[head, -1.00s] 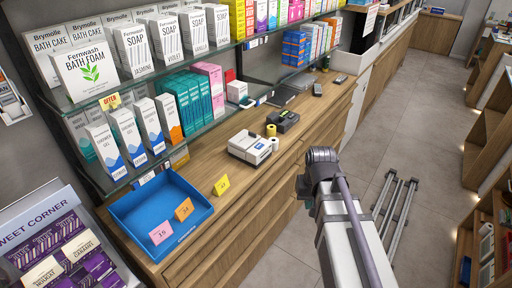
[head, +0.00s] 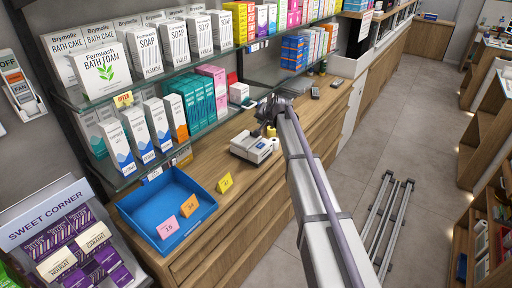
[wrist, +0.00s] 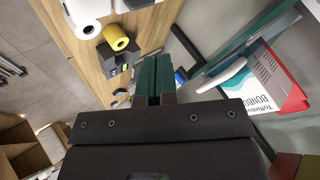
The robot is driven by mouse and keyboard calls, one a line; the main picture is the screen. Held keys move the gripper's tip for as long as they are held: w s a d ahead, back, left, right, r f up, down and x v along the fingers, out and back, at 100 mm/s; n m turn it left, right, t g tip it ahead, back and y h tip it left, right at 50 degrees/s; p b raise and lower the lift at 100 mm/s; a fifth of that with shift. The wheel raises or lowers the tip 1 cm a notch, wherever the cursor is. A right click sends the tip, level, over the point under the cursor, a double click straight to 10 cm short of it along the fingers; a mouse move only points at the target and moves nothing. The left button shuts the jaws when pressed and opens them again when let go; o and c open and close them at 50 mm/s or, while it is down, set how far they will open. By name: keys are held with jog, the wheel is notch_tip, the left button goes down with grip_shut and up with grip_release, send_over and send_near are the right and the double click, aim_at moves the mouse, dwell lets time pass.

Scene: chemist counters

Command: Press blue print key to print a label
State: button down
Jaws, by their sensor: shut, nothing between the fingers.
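A white and grey desktop device (head: 252,146) with a small bluish patch on its top stands on the wooden counter in the head view. It looks like a label printer, but I cannot make out a separate blue key. A dark device (wrist: 118,62) beside a yellow roll (wrist: 116,37) shows in the wrist view; the arm mostly hides it in the head view. My gripper (wrist: 155,78) is shut and empty, above the counter near the shelf. In the head view the wrist is behind the white device and its fingertips are hidden.
Glass shelves with boxes overhang the counter's back; a red and white box (wrist: 270,82) is close to my gripper in the wrist view. A blue tray (head: 165,222) and price cards stand nearer on the counter (head: 215,172). White rolls (wrist: 85,10) lie beside the yellow one.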

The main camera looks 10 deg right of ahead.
aim_at(262, 145)
jog(key=shift+d, duration=0.1)
jog(key=shift+f, duration=0.1)
notch_tip(262, 145, down, 9)
jog(key=b, duration=0.8)
jog(key=shift+b, duration=0.4)
dwell(1.3)
jog(key=shift+f+b, duration=0.3)
jog(key=shift+b, duration=0.15)
